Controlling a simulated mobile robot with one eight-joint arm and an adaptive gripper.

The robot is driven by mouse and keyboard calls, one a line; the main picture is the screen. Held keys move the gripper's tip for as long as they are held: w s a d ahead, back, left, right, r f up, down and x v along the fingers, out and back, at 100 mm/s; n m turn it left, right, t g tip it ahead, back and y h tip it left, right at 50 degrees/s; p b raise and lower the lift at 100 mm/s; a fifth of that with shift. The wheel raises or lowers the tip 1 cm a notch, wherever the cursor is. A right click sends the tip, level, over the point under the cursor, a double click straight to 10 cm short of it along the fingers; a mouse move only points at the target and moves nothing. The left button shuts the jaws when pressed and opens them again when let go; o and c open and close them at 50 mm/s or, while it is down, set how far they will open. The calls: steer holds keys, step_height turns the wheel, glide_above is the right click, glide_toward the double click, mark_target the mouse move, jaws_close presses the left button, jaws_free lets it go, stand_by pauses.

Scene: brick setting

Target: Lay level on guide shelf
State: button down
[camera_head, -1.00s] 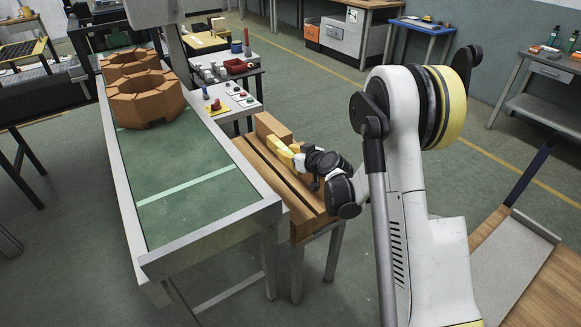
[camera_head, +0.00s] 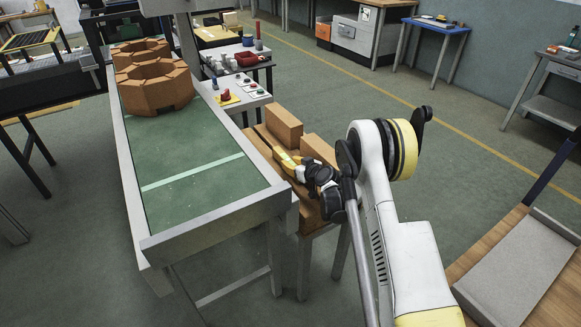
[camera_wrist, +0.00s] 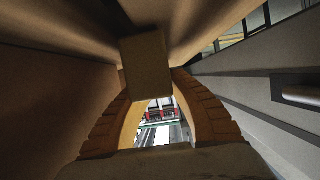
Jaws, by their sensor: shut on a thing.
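My gripper (camera_head: 284,158), with yellow fingers and a black wrist, is low among brown blocks on a wooden-topped stand beside the green-topped table. In the wrist view its two curved orange fingers (camera_wrist: 147,98) close around a brown, square-ended block (camera_wrist: 147,65), which covers the fingertips. I cannot tell whether this block is the level. No separate level is recognisable. The wooden stand (camera_head: 262,146) may be the guide shelf, but I cannot be sure. My gripper and wrist hide part of its top.
One brown block (camera_head: 284,127) stands just beyond my gripper, another (camera_head: 318,149) to its right. The green-topped table (camera_head: 205,205) runs close on the left, bearing stacked brick rings (camera_head: 155,88). A small table (camera_head: 238,98) with small parts stands behind.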

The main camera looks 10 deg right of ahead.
steer(key=shift+f, duration=0.15)
steer(key=c, duration=1.3)
jaws_free()
